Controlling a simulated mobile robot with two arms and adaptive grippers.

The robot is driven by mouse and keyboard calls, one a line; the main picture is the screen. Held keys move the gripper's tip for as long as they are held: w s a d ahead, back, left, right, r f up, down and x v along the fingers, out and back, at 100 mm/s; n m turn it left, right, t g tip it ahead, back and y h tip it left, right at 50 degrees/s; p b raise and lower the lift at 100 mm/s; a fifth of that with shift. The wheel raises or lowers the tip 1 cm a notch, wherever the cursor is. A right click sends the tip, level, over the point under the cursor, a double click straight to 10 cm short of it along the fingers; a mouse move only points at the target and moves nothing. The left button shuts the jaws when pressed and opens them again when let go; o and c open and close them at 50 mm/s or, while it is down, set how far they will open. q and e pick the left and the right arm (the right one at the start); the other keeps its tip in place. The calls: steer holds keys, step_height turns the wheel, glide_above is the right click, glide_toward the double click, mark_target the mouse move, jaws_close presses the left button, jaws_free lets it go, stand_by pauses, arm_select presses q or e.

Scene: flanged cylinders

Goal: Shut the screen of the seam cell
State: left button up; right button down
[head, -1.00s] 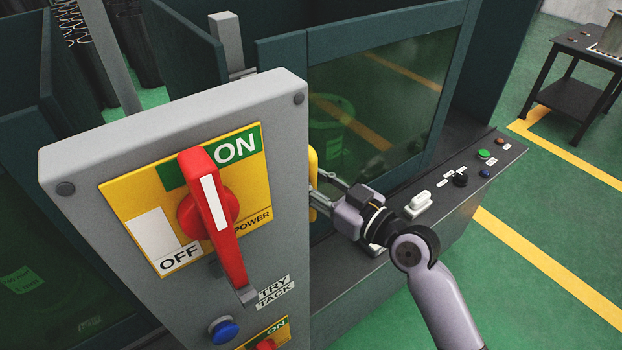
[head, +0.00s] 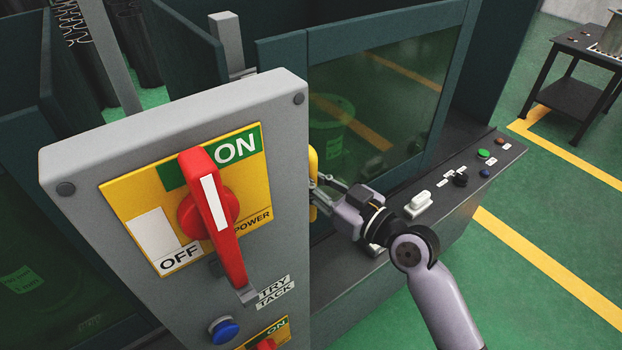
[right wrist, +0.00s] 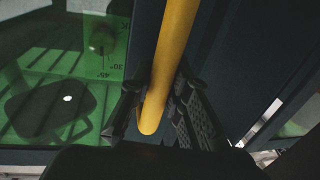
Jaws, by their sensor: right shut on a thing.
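The screen (head: 445,75) of the cell is a dark teal frame around a tinted see-through pane. Its yellow bar handle (head: 313,170) shows in the head view just past the edge of the grey control box, which hides part of it. My right gripper (head: 322,186) reaches this handle from the right. In the right wrist view the yellow handle (right wrist: 172,62) runs down between the two dark fingers of my right gripper (right wrist: 160,105), which are shut on it near its rounded lower end. My left gripper is not in view.
The grey control box (head: 90,160) with a red power lever (head: 212,200) and a blue button (head: 223,330) stands close in front. A ledge with a green button (head: 483,155) and a white switch (head: 418,203) runs below the screen. A dark table (head: 575,75) stands far right on open green floor.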

steer(key=s+a, duration=0.1)
steer(key=a, duration=0.1)
steer(key=s+a+p, duration=0.1)
steer(key=shift+s+a, duration=0.35)
steer(key=shift+s, duration=0.05)
steer(key=c, duration=1.5)
jaws_free()
steer(key=shift+w, duration=0.1)
steer(key=shift+d, duration=0.1)
steer(key=v, duration=1.2)
